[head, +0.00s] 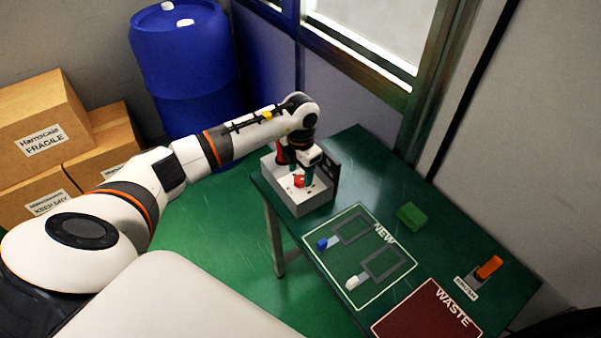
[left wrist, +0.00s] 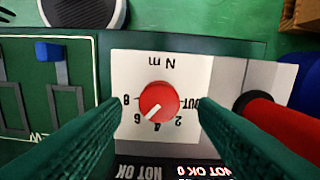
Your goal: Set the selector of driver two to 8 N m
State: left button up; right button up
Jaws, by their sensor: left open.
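The selector is a round red knob (left wrist: 160,102) with a white pointer line, on a white scale plate (left wrist: 190,68) marked N m, 8, 6, 4, 2 and OUT. The scale appears upside down in the left wrist view. The pointer aims down-left, close to the 6. My left gripper (left wrist: 159,108) is open, with one green finger on each side of the knob and visible gaps to it. In the head view my left gripper (head: 299,170) is over the grey box (head: 312,207), and the red knob (head: 299,181) shows below it. No driver number is readable.
A red cylinder with a dark end (left wrist: 285,130) lies close right of the plate. The green table (head: 350,165) also holds a NEW area (head: 385,298), a green block (head: 411,215), an orange piece (head: 489,267) and a WASTE area (head: 420,318).

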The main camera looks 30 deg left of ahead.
aim_at(300, 182)
pick_arm(q)
jog(key=shift+f, duration=1.2)
jog(key=c, duration=1)
jog(key=m+b, duration=0.3)
jog(key=shift+f+m+b, duration=0.15)
jog(key=shift+m+b, duration=0.15)
jog(key=shift+b, duration=0.05)
jog(key=m+b, duration=0.2)
jog(key=shift+m, duration=0.4)
jog(key=shift+r+m+b, duration=0.2)
jog(key=shift+m+b, duration=0.45)
jog(key=shift+m, duration=0.05)
jog(key=o, duration=1)
